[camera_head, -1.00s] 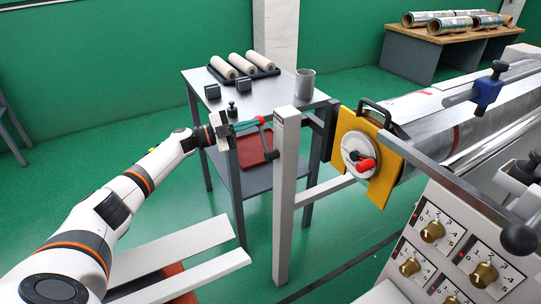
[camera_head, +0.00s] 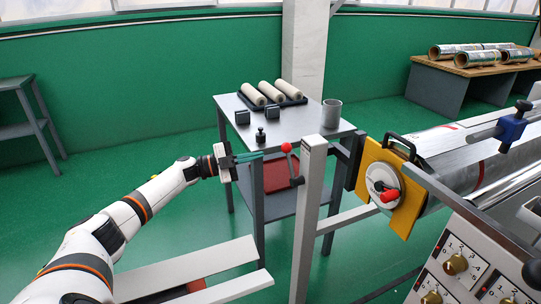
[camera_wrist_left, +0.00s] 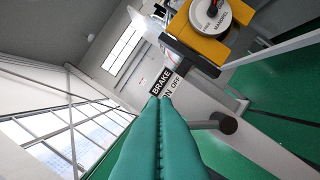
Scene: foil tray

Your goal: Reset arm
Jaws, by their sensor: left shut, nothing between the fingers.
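My left gripper (camera_head: 252,157) has teal fingers, which are shut with nothing between them. They point at the brake lever and stand a little left of its red ball (camera_head: 286,147), apart from it. The lever's dark lower end (camera_head: 297,181) is beside the pale grey post (camera_head: 313,190). In the left wrist view the shut fingers (camera_wrist_left: 160,103) fill the lower middle, in front of a label (camera_wrist_left: 163,83) reading BRAKE, ON and OFF. The red ball does not show there. My right gripper is out of view.
A grey table (camera_head: 285,123) behind the post carries a tray of pale rolls (camera_head: 270,92), small dark blocks and a metal cup (camera_head: 331,113). Left of my gripper is clear.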

